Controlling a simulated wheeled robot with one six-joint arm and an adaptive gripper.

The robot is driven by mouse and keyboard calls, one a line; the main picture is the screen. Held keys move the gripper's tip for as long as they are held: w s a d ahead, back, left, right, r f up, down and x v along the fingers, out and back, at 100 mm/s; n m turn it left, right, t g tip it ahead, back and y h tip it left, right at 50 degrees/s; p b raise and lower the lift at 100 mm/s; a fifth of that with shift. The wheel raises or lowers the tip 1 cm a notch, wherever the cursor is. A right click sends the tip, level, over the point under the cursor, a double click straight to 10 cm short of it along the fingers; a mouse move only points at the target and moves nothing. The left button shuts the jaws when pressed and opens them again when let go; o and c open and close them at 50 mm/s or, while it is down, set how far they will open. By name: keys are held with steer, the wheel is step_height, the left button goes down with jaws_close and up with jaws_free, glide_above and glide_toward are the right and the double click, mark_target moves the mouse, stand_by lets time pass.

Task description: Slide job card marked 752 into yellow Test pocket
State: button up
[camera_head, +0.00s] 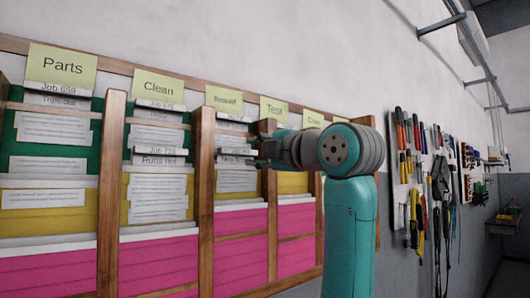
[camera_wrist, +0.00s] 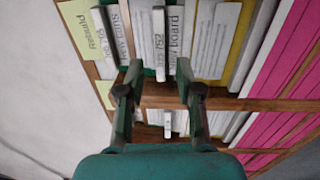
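The card marked 752 (camera_wrist: 160,45) stands in the third column of the wall rack, under a yellow note that is hard to read. My gripper (camera_wrist: 160,70) is open, with one finger near each side of the card's end in the wrist view. I cannot tell whether either finger touches it. In the head view my gripper (camera_head: 256,150) is at the rack, by the divider between the third column and the Test column. The Test note (camera_head: 274,109) tops the fourth column. Its yellow pocket (camera_head: 292,183) shows partly below my arm, which hides the upper part.
Wooden dividers (camera_head: 206,200) stand out between the columns. The Parts (camera_head: 62,67) and Clean (camera_head: 158,86) columns to the left hold several cards in stacked green, yellow and pink pockets. A tool board (camera_head: 425,165) hangs on the wall at right.

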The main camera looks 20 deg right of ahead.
mark_target(241, 152)
steer(key=shift+x, duration=2.45)
jaws_close()
